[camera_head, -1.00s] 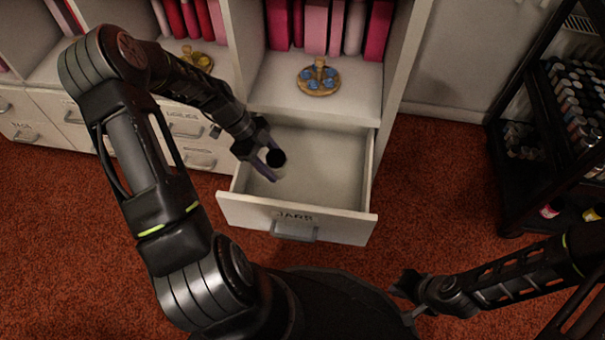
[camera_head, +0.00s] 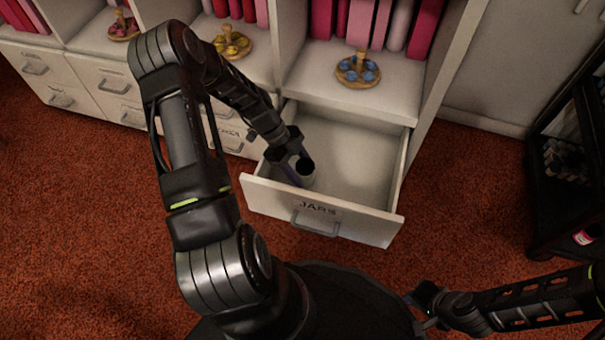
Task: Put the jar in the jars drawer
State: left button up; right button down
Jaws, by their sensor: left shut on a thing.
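The jars drawer (camera_head: 322,218), white with a "JARS" label and a grey handle, is pulled open at the bottom of the shelf unit. My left gripper (camera_head: 297,172) points down into the drawer's front left part and is shut on the jar (camera_head: 306,176). The jar has a dark lid and a pale body, partly hidden by the fingers. I cannot tell whether the jar touches the drawer floor. The rest of the drawer looks empty. My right gripper (camera_head: 424,300) is low at the right, over the carpet, well away from the drawer; its fingers are too small and dark to read.
Above the drawer, a shelf holds a round stand with blue pieces (camera_head: 358,70) and pink binders. Closed labelled drawers (camera_head: 110,88) are to the left. A black rack (camera_head: 560,160) with bottles stands at the right. Red carpet (camera_head: 470,190) lies free between.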

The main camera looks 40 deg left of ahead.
pick_arm(q)
jog(key=shift+f, duration=0.35)
jog(key=shift+f, duration=0.15)
jog(key=o, duration=1.5)
jog(key=shift+a+r, duration=0.15)
jog(key=shift+r, duration=0.3)
jog(key=p+v, duration=0.3)
jog(key=v, duration=0.8)
jog(key=shift+a+r+p, duration=0.1)
jog(key=shift+r+p, duration=0.05)
jog(key=shift+p, duration=0.15)
